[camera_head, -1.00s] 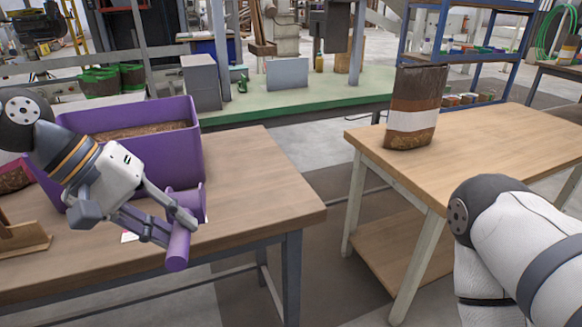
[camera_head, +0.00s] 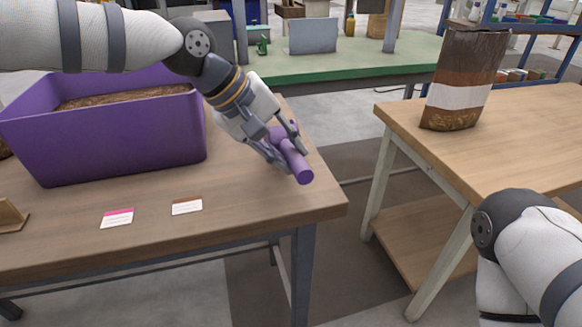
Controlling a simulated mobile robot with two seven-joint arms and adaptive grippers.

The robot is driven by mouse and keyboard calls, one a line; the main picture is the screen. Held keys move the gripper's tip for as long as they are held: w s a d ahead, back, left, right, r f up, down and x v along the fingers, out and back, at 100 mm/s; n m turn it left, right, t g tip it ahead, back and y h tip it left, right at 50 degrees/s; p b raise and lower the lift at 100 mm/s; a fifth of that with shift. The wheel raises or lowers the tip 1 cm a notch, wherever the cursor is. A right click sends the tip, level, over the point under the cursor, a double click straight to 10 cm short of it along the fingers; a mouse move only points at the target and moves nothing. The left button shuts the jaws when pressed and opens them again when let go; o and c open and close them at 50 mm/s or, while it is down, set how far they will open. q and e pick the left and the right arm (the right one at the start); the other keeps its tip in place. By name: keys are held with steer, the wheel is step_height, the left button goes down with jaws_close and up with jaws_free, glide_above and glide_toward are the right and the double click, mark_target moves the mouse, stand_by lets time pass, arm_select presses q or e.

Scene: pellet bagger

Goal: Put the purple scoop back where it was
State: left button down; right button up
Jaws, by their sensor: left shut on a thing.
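The purple scoop (camera_head: 299,165) is held by its handle in my left gripper (camera_head: 280,147). The gripper is shut on it, above the right end of the left wooden table (camera_head: 255,205). The handle points down and towards me; the scoop's bowl is mostly hidden behind the fingers. The purple bin (camera_head: 110,145) with brown pellets (camera_head: 125,95) stands on the table to the left of the gripper. Two small labels lie on the table in front of the bin, one pink-topped (camera_head: 117,218) and one brown-topped (camera_head: 187,206). My right arm shows at the lower right, but its gripper is out of view.
A brown and white bag (camera_head: 463,85) stands upright on the right wooden table (camera_head: 530,135). A gap with floor separates the two tables. A small wooden holder (camera_head: 12,216) sits at the left edge. The table front around the labels is clear.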

arm_select(q)
steer(key=f, duration=0.4)
steer(key=shift+w+d, duration=0.3)
steer(key=shift+d, duration=0.05)
steer(key=shift+r, duration=0.1)
arm_select(e)
steer(key=shift+s+f, duration=0.15)
steer(key=shift+f, duration=0.05)
arm_select(q)
steer(key=c, duration=1.4)
jaws_free()
steer(key=p+v, duration=0.1)
steer(key=v, duration=1.1)
arm_select(e)
steer(key=shift+w+r, duration=0.85)
steer(key=shift+r, duration=0.05)
